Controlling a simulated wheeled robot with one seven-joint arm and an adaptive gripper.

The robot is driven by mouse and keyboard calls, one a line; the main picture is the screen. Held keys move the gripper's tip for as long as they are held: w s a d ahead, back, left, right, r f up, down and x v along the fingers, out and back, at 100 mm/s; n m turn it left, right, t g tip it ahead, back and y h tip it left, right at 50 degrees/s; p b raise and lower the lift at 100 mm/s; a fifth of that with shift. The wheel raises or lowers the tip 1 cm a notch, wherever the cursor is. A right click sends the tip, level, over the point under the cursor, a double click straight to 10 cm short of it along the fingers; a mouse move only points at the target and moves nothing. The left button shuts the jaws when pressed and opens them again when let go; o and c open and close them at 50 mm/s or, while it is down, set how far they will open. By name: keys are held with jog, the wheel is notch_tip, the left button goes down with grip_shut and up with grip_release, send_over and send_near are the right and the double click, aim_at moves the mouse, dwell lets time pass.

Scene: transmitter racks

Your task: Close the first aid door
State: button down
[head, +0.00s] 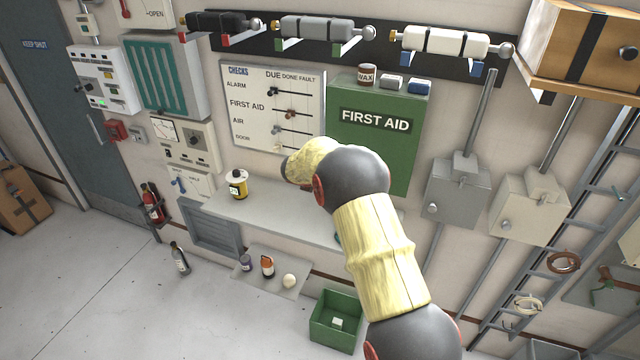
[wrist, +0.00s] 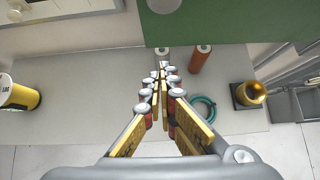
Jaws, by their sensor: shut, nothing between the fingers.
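The first aid door (head: 375,121) is a green panel with a white FIRST AID label on the wall cabinet in the head view. My arm covers its lower left part. In the wrist view the green surface (wrist: 240,25) fills the top, with a round pale knob (wrist: 165,4) at the top edge. I cannot tell how far the door stands open. My gripper (wrist: 162,70) is shut and empty, pointing over the shelf, with its tips just below the green surface in the picture. In the head view my arm hides the fingers.
A shelf (head: 270,212) runs below the cabinet with a yellow can (head: 237,184). The wrist view shows an orange cylinder (wrist: 200,58), a teal ring (wrist: 203,108) and a gold cup (wrist: 251,93) on it. A green bin (head: 335,318) stands on the floor.

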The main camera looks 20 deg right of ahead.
jog(key=b+v, duration=0.1)
jog(key=v, duration=0.8)
jog(key=w+a+n+t+y, duration=0.4)
jog(key=a+n, duration=0.5)
jog(key=n, duration=0.6)
jog(key=s+a+n+g+y+b, duration=0.2)
jog(key=s+a+n+y+b, duration=0.3)
jog(key=s+a+n, duration=0.85)
jog(key=s+f+n+g+y+b, duration=0.1)
jog(key=s+f+n+g+b, duration=0.25)
jog(key=s+n, duration=1.1)
jog(key=s+d+f+h+b, duration=0.1)
jog(key=s+b, duration=0.3)
jog(key=s, duration=0.4)
jog(key=s+d+f+n+h+b, duration=0.1)
jog(key=s+d+f+b, duration=0.2)
jog(key=s+b, duration=0.2)
jog(key=s+d+f+n+t+h+b, duration=0.1)
jog(key=s+d+f+b, duration=0.1)
jog(key=s, duration=0.8)
jog(key=shift+s+d+b, duration=0.4)
jog(key=shift+d+b, duration=0.15)
jog(key=shift+b, duration=0.7)
